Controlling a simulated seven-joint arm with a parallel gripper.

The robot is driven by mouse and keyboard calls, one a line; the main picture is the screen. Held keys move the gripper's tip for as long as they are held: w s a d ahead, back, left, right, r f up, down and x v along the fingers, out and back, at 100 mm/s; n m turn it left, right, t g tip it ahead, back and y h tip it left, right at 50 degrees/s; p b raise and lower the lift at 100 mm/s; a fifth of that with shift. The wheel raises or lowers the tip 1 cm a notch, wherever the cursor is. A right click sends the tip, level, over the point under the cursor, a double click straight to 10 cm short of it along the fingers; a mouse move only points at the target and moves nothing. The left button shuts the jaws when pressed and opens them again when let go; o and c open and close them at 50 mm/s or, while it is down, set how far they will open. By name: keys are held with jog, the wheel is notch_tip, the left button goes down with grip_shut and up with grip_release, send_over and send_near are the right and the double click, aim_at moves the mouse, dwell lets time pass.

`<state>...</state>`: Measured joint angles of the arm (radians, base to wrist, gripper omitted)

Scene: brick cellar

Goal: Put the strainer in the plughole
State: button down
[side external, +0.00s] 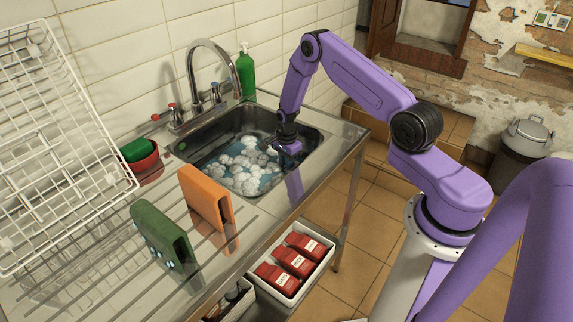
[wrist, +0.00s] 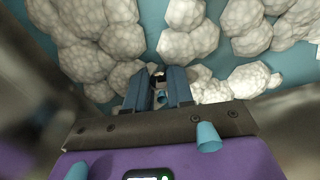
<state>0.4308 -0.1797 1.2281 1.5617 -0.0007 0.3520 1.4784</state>
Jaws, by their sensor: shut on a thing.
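My gripper (side external: 288,147) is low over the steel sink (side external: 315,137), above blue water (side external: 218,169) with white foam clumps. In the wrist view, my gripper's blue fingers (wrist: 160,88) point down into the foam, close together. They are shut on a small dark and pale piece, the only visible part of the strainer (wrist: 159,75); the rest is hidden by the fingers. The plughole does not show under the water and foam. I cannot tell whether the strainer touches the water.
A curved tap (side external: 213,70) rises behind the sink, with a green bottle (side external: 246,76) beside it. On the drainboard stand an orange object (side external: 203,200), a green object (side external: 160,238) and a red bowl (side external: 141,160). A white wire rack (side external: 60,130) stands left.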

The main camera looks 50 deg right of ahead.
jog(key=shift+f, duration=0.15)
jog(key=c, duration=1)
grip_release()
